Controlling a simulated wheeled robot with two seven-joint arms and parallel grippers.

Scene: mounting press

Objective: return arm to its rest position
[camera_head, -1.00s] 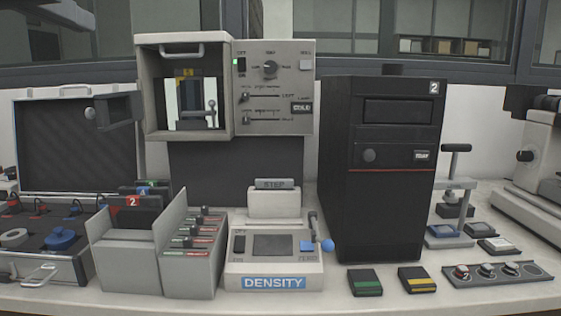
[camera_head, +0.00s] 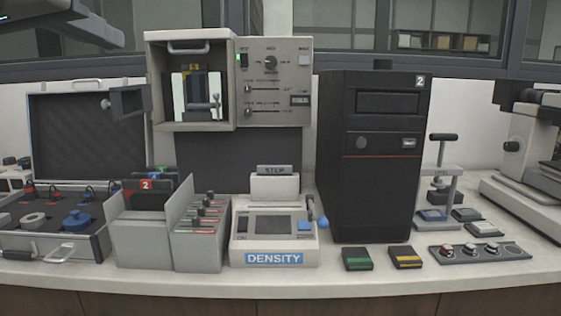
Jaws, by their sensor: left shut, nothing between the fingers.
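Part of my left arm with its gripper (camera_head: 72,28) shows at the top left, cut off by the picture edge. It is above and in front of the open case, apart from the bench objects, and the gripper is shut and empty. My right gripper is not in view. A small press with a T-shaped handle (camera_head: 441,170) stands upright on the bench at the right. A grey cabinet (camera_head: 243,82) at the back has an open-fronted bay holding a pale block and a small lever.
The white bench (camera_head: 345,283) holds an open case (camera_head: 88,140), grey card bins (camera_head: 140,235), a DENSITY unit (camera_head: 275,245), a black tower (camera_head: 375,160) and a microscope-like device (camera_head: 525,165). Small cartridges and a knob strip (camera_head: 475,251) lie at front right. The front edge is clear.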

